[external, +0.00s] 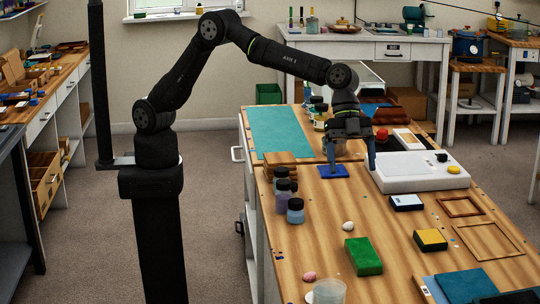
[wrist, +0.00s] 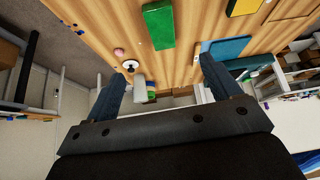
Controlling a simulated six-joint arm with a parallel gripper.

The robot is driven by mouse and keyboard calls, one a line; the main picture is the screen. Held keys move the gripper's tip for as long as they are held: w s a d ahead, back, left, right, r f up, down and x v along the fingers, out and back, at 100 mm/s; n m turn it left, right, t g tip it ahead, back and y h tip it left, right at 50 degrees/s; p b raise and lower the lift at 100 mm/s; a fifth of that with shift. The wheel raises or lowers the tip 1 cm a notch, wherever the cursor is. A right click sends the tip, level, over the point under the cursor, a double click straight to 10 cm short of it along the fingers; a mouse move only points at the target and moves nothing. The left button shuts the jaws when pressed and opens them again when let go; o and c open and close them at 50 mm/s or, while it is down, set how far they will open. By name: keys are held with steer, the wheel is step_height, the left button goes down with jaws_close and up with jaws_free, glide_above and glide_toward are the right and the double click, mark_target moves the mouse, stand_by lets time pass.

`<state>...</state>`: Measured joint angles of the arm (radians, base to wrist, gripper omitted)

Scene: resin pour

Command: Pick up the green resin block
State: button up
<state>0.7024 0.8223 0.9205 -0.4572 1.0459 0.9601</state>
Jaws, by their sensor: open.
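The green resin block (external: 363,256) lies flat on the wooden bench, toward the near part of it in the external view. In the wrist view the green block (wrist: 159,25) shows near the top, beyond my fingertips. My gripper (external: 350,170) is open and empty above the far half of the bench, well behind the green block and apart from it. Its two fingers (wrist: 158,72) are spread wide in the wrist view, with nothing between them.
A yellow-topped block (external: 430,240) lies right of the green block. A white stone (external: 348,226) and a pink stone (external: 309,277) lie nearby, with a clear cup (external: 329,291) in front. Dark-capped jars (external: 295,211) stand left. A white device (external: 415,172) and wooden frames (external: 487,242) are right.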

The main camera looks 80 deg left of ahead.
mark_target(363, 250)
steer(key=shift+m, duration=0.4)
steer(key=x, duration=1.4)
steer(key=d+x, duration=0.1)
steer(key=x, duration=0.6)
steer(key=shift+d+r, duration=0.15)
steer(key=shift+r, duration=0.15)
steer(key=c, duration=1.2)
steer(key=shift+r, duration=0.1)
